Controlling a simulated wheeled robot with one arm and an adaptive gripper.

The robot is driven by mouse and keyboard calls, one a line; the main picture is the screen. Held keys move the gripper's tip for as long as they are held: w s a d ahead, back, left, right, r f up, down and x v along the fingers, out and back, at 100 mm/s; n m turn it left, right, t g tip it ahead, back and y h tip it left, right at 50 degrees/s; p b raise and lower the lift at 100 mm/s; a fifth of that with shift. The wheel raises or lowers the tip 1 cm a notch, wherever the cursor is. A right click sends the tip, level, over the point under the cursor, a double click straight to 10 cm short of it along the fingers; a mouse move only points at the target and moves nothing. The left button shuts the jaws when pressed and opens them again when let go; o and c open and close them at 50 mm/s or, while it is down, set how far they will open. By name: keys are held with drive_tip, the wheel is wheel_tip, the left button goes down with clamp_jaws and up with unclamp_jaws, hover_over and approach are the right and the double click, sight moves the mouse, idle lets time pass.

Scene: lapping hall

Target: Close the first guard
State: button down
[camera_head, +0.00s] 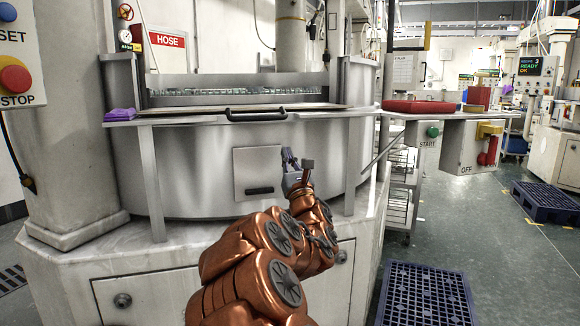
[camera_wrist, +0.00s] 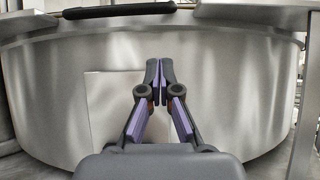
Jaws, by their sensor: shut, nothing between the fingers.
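The guard (camera_head: 235,82) appears to be the framed clear panel on the front of the big round metal machine. A black bar handle (camera_head: 256,114) is on the front edge below it, and it also shows at the top of the wrist view (camera_wrist: 118,11). I cannot tell how far the guard stands open. My gripper (camera_head: 289,155) is shut and empty, lower than the handle and to its right, in front of the machine's curved steel side (camera_head: 205,155). The wrist view shows its fingertips (camera_wrist: 160,68) together, below the handle and apart from it.
A small panel with a dark pull (camera_head: 258,172) is on the steel side, left of my gripper. A purple cloth (camera_head: 121,114) lies on the left ledge.

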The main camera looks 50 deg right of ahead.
drive_tip(key=shift+w+d+r+b, duration=0.4)
drive_tip(key=shift+w+r, duration=0.3)
drive_tip(key=shift+r, duration=0.4)
drive_tip(key=shift+w+d+r+b, duration=0.3)
drive_tip(key=shift+w+d+r, duration=0.35)
drive_tip(key=shift+r, duration=0.5)
drive_tip(key=shift+w+d+r+b, duration=0.35)
drive_tip(key=shift+w+r, duration=0.4)
drive_tip(key=shift+r, duration=0.35)
drive_tip(key=shift+s+r+p, duration=0.1)
drive_tip(key=shift+r+p, duration=0.55)
drive_tip(key=shift+p, duration=0.35)
